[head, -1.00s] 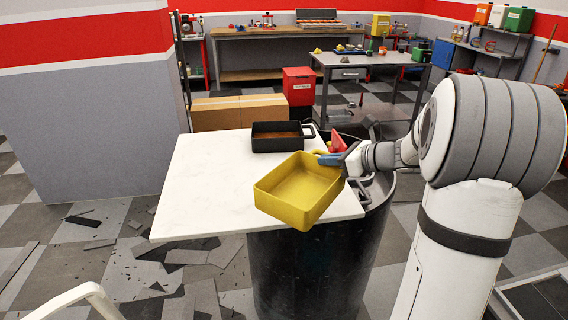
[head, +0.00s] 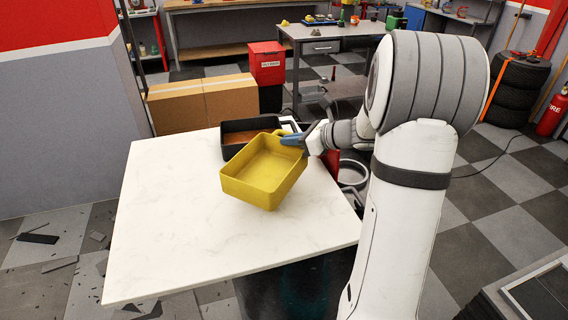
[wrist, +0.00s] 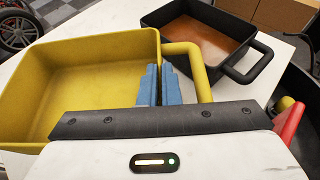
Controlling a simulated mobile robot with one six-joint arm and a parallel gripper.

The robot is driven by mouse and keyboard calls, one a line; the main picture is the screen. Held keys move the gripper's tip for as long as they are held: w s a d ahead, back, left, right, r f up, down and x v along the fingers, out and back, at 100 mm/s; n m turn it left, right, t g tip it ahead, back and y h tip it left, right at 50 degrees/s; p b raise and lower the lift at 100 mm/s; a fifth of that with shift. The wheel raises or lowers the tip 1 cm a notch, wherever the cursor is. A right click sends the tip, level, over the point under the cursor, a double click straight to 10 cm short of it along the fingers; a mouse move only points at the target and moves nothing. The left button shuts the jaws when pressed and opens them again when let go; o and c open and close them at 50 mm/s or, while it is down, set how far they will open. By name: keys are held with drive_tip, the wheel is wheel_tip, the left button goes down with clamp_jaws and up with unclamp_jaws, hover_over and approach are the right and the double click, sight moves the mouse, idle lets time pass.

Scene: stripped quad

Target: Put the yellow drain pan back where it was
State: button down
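The yellow drain pan (head: 265,170) is a deep rectangular tray with a loop handle. It appears over the white tabletop (head: 200,240), in front of the black pan and overlapping it in the head view. My gripper (head: 292,139) is at its handle, fingers close together. In the wrist view, the yellow pan (wrist: 70,85) fills the left side, and the blue fingers (wrist: 159,86) meet at the handle. Their exact contact is partly hidden. Whether the pan's underside touches the tabletop cannot be told.
A black pan (head: 229,150) with brown contents stands at the tabletop's back edge. Cardboard boxes (head: 203,104) and a red bin (head: 267,64) stand behind. A red object (wrist: 291,124) lies right of the gripper. The tabletop's front and left are clear.

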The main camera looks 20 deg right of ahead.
sight(288, 157)
drive_tip(key=shift+f, duration=2.8)
drive_tip(key=shift+f+b, duration=0.15)
drive_tip(key=shift+b, duration=0.15)
drive_tip(key=c, duration=1.6)
unclamp_jaws()
drive_tip(key=shift+c, duration=0.2)
